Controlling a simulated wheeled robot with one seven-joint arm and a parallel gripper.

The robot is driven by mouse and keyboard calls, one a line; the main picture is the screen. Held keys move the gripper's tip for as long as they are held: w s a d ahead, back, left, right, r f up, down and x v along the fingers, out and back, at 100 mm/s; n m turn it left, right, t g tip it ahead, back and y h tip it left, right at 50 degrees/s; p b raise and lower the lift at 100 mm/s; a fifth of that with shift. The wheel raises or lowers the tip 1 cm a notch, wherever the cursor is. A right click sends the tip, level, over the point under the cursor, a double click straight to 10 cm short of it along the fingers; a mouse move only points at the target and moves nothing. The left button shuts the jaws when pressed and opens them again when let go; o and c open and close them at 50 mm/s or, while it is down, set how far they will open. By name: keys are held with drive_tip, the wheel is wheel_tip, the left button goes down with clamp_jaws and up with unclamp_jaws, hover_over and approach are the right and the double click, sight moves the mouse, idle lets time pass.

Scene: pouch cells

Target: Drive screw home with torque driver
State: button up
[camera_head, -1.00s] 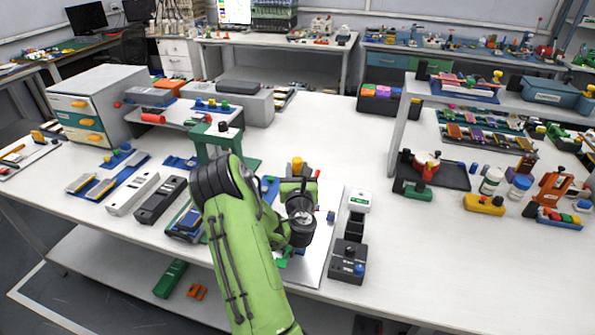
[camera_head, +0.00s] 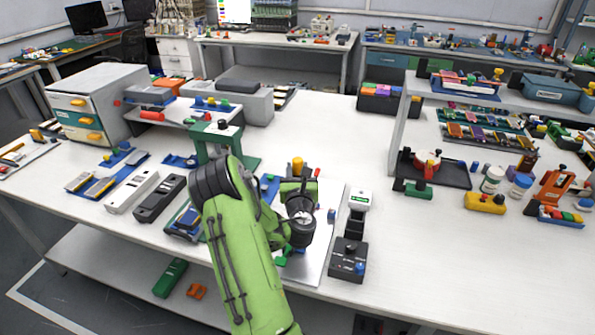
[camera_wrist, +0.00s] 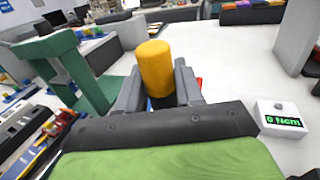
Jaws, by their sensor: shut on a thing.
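The torque driver's yellow cylindrical handle (camera_wrist: 156,68) stands upright between my gripper's two grey fingers in the wrist view. My gripper (camera_wrist: 158,88) is shut on it. In the head view the yellow top (camera_head: 297,163) shows just beyond my gripper (camera_head: 298,182), over the light plate (camera_head: 328,222) on the bench. The driver's lower end and tip are hidden by my gripper. The screw cannot be seen in either view. A white readout box (camera_head: 360,199) stands right of the plate; in the wrist view its green display (camera_wrist: 284,121) appears to show 0 Ncm.
A green press-like stand (camera_head: 215,145) rises close to the left of my gripper. A black box with knobs (camera_head: 348,260) sits at the front right. A grey drawer unit (camera_head: 90,103) is at the back left. The bench centre is clear beyond the plate.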

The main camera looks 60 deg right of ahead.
sight(297, 159)
drive_tip(key=shift+f+b, duration=0.65)
drive_tip(key=shift+b, duration=0.2)
idle(2.1)
drive_tip(key=shift+r, duration=0.1)
wheel_tip(297, 159, up, 7)
drive_tip(key=p, duration=0.7)
drive_tip(key=shift+r, duration=0.1)
